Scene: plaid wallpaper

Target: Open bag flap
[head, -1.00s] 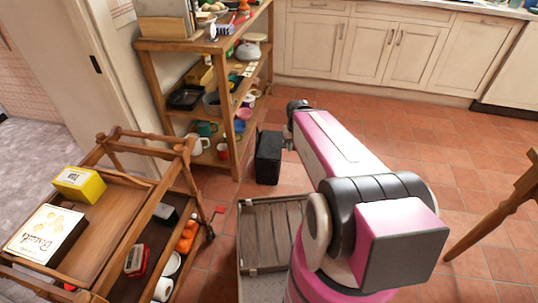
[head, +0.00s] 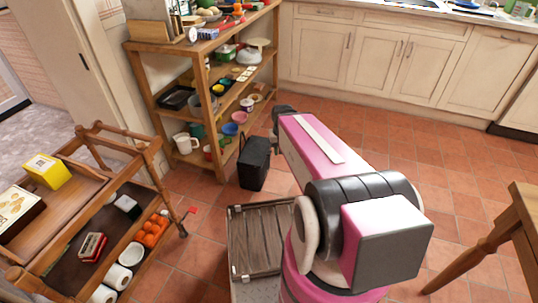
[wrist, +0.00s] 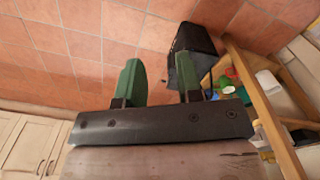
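A black bag (head: 254,165) stands upright on the tiled floor, in front of the wooden shelf's right end. A thin dark strip shows at its top left; I cannot tell whether the flap is open. My gripper (head: 279,117) is partly hidden behind my pink arm in the head view, just right of and above the bag. In the wrist view, my gripper (wrist: 157,78) has two green fingers spread apart with only floor between them. The bag (wrist: 193,48) lies beyond the right finger there, apparently apart from it.
A wooden shelf unit (head: 213,100) full of dishes stands behind and left of the bag. A wooden trolley (head: 90,195) is at left, a slatted wooden crate (head: 262,240) in front. A wooden table (head: 495,235) is at right. Open floor lies toward the cabinets (head: 375,55).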

